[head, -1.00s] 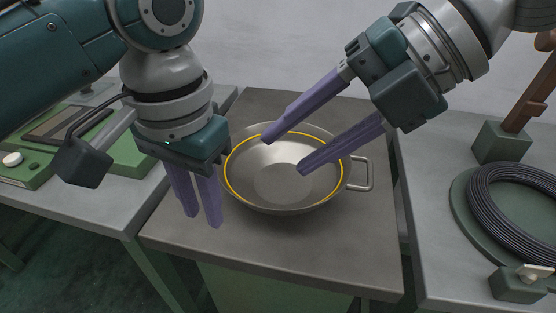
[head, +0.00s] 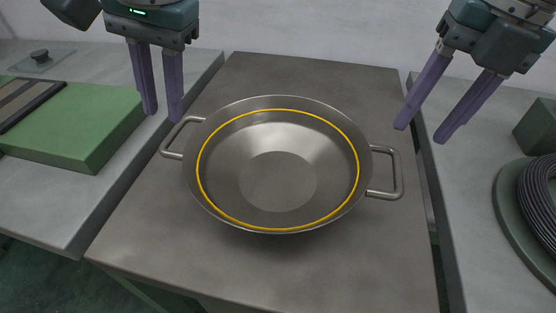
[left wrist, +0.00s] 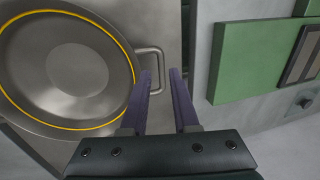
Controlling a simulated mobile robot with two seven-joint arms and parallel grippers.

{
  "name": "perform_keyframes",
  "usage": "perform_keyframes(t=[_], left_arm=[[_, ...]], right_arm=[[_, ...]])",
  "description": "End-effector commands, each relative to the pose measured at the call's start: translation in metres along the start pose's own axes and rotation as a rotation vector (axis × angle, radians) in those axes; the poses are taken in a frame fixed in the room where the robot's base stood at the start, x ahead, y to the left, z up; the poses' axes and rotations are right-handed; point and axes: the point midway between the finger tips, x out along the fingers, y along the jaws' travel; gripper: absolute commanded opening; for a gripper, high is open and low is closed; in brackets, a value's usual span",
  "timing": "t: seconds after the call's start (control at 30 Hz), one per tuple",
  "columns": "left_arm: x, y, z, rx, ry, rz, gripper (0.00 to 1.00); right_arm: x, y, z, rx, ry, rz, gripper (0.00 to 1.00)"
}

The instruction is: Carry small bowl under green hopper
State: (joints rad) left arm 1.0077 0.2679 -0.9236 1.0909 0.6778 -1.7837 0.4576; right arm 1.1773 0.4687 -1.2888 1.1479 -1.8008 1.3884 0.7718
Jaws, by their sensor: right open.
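A wide, shallow steel bowl (head: 277,180) with a yellow ring inside and two side handles stands upright and empty on the grey table (head: 300,265). It also shows at the left of the left wrist view (left wrist: 75,70). My left gripper (head: 163,118) is open and empty, by the bowl's left handle (head: 170,152). In the left wrist view its fingertips (left wrist: 160,72) appear next to that handle (left wrist: 154,58), not gripping it. My right gripper (head: 421,133) is open and empty, above and to the right of the right handle (head: 397,175). I see no green hopper.
A green block-like fixture (head: 75,125) sits on the left bench (head: 95,195). A dark wire coil (head: 540,190) lies on the right bench (head: 465,215). Narrow gaps separate the benches from the table. The table in front of the bowl is clear.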

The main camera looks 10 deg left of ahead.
Motion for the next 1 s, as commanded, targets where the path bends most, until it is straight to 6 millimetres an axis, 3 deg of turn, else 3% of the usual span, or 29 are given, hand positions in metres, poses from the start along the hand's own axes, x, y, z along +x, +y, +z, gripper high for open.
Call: perform_keyframes(t=[0.2, 0.43, 0.9, 1.0], left_arm=[[0.041, 0.000, 0.001, -0.001, -0.005, -0.002, 0.29], [0.071, 0.000, 0.001, 0.000, -0.003, 0.000, 0.29], [0.081, 0.000, 0.000, 0.001, 0.000, 0.000, 0.29], [0.081, 0.000, 0.000, 0.001, 0.000, 0.000, 0.17]], right_arm=[[0.041, 0.001, -0.001, 0.002, 0.004, -0.001, 0.50], [0.071, 0.001, 0.000, 0.000, 0.001, 0.001, 0.50], [0.081, 0.000, 0.000, -0.001, -0.001, 0.001, 0.50], [0.081, 0.000, 0.000, -0.001, -0.001, 0.001, 0.38]])
